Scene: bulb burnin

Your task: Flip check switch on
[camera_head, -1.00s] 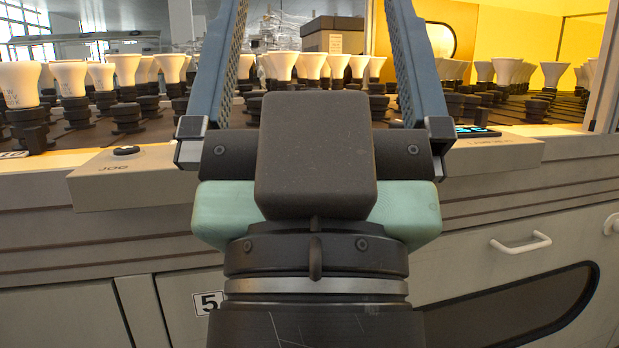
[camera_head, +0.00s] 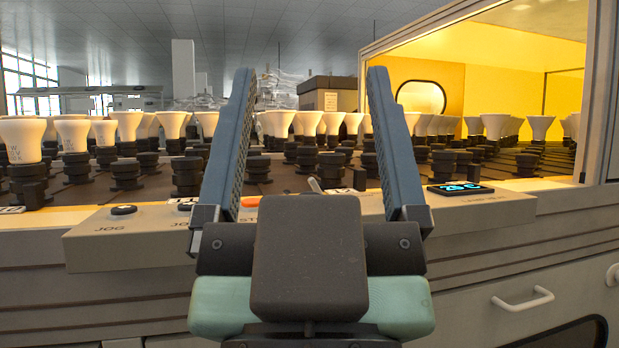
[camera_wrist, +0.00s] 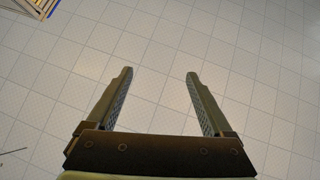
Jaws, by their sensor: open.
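A small light lever (camera_head: 315,185), which looks like a toggle switch, stands on the sloped control panel (camera_head: 150,240) in the head view. It shows between my gripper's fingers, just above the dark palm block, which hides its base and any label. Its on or off position cannot be told. My gripper (camera_head: 310,75) is open and empty, with its blue-grey fingers pointing up in front of the panel. In the wrist view my gripper (camera_wrist: 160,73) is also open, with nothing between the fingers.
The panel also carries a black JOG button (camera_head: 123,210), a partly hidden orange button (camera_head: 250,201) and a lit blue display (camera_head: 460,188). Rows of white bulbs (camera_head: 493,125) on black sockets stand behind. A white handle (camera_head: 522,299) juts from the cabinet front.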

